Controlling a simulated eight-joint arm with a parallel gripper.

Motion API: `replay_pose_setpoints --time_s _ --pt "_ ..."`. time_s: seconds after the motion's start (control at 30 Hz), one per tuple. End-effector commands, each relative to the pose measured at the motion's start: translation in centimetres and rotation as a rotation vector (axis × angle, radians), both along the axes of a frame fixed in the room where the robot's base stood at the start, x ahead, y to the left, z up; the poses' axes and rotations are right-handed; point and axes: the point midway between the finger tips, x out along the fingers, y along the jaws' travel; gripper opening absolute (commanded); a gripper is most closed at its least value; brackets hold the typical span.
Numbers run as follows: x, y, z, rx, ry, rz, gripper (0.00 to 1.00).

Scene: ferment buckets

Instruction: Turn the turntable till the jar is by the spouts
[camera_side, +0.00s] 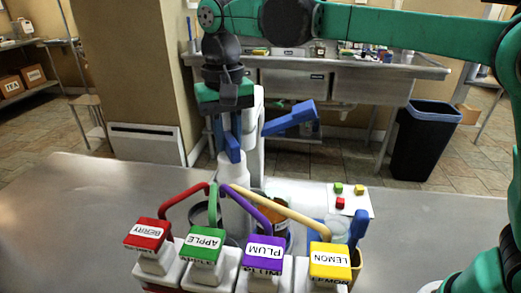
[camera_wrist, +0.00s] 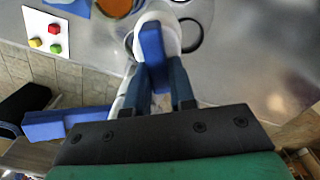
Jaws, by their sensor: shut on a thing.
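My gripper (camera_side: 233,148) points down behind the spouts. In the wrist view, its dark blue fingers (camera_wrist: 160,88) are shut on a blue handle (camera_wrist: 152,46). The handle stands over a white rounded body (camera_wrist: 143,24), which also shows below my gripper in the side view (camera_side: 232,165). A jar with orange-brown contents (camera_side: 274,218) stands behind the purple and yellow spouts, partly hidden; a round orange top shows in the wrist view (camera_wrist: 117,6). The curved spouts are red (camera_side: 182,194), green (camera_side: 213,203), purple (camera_side: 245,203) and yellow (camera_side: 280,207). I cannot make out the turntable clearly.
Labelled taps BERRY (camera_side: 148,234), APPLE (camera_side: 206,244), PLUM (camera_side: 264,254) and LEMON (camera_side: 330,261) line the front. A white card (camera_side: 360,198) holds small coloured cubes. A blue bar (camera_side: 290,118) juts out right of my gripper. The steel table (camera_side: 80,220) is clear at left.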

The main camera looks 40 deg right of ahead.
Motion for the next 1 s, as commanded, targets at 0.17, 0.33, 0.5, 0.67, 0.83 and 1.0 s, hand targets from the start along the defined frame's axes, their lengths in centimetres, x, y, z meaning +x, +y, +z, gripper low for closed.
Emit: replay_pose_setpoints --time_s 0.17,0.33,0.5,0.67,0.83,1.0 --pt "0.01 -0.09 0.06 0.002 -0.003 -0.089 0.00" --pt "-0.02 -0.20 0.06 0.002 -0.003 -0.174 0.00" --pt "-0.07 -0.30 0.07 0.002 -0.003 -0.260 0.00" --pt "-0.12 -0.40 0.07 0.002 -0.004 -0.339 0.00" --pt "-0.18 -0.49 0.08 0.002 -0.004 -0.425 0.00" --pt "-0.24 -0.59 0.08 0.002 -0.004 -0.510 0.00"
